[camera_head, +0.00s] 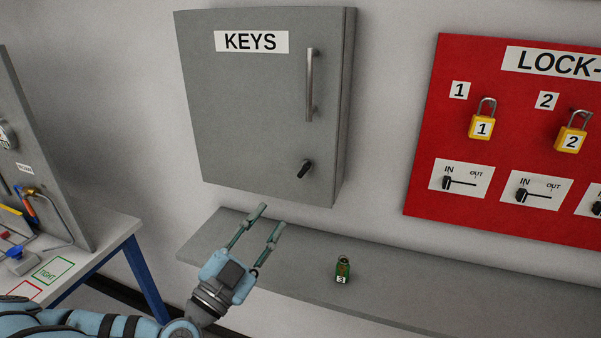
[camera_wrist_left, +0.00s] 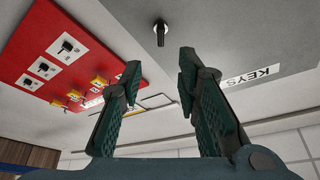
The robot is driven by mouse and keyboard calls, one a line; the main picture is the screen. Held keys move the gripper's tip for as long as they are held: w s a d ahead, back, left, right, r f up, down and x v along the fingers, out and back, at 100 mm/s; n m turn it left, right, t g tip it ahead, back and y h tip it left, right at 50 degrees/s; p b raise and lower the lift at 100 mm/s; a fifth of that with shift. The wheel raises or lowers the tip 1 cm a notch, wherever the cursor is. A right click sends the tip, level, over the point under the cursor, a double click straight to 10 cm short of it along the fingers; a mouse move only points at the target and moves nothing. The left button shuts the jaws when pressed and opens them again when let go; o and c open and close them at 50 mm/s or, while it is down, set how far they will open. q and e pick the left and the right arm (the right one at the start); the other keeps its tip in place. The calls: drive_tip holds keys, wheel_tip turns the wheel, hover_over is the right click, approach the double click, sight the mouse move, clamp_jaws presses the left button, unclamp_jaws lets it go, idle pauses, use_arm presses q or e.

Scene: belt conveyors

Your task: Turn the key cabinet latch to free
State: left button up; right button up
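The grey key cabinet (camera_head: 250,110) hangs on the wall with a KEYS label and a vertical handle (camera_head: 310,85); its door is shut. Its small black latch (camera_head: 306,168) is at the lower right of the door, tilted in the head view. The latch also shows in the left wrist view (camera_wrist_left: 160,33), above and beyond the fingers. My left gripper (camera_head: 268,221) is open and empty, below and left of the latch and apart from it. It fills the lower left wrist view (camera_wrist_left: 160,80). My right gripper is not in view.
A red lock-out board (camera_head: 425,150) with yellow padlocks hangs at the right. A workbench (camera_head: 100,240) with tools stands at the left.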

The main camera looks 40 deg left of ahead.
use_arm(q)
drive_tip(key=b, duration=0.2)
approach(302, 174)
drive_tip(key=x, duration=0.4)
drive_tip(key=p+x, duration=0.1)
drive_tip(key=x, duration=0.4)
drive_tip(key=shift+s+a+r+p, duration=0.1)
drive_tip(key=shift+s+p, duration=0.05)
drive_tip(key=shift+p, duration=0.2)
drive_tip(key=shift+w+r, duration=0.1)
drive_tip(key=shift+w, duration=0.3)
drive_tip(key=shift+c, duration=0.7)
clamp_jaws()
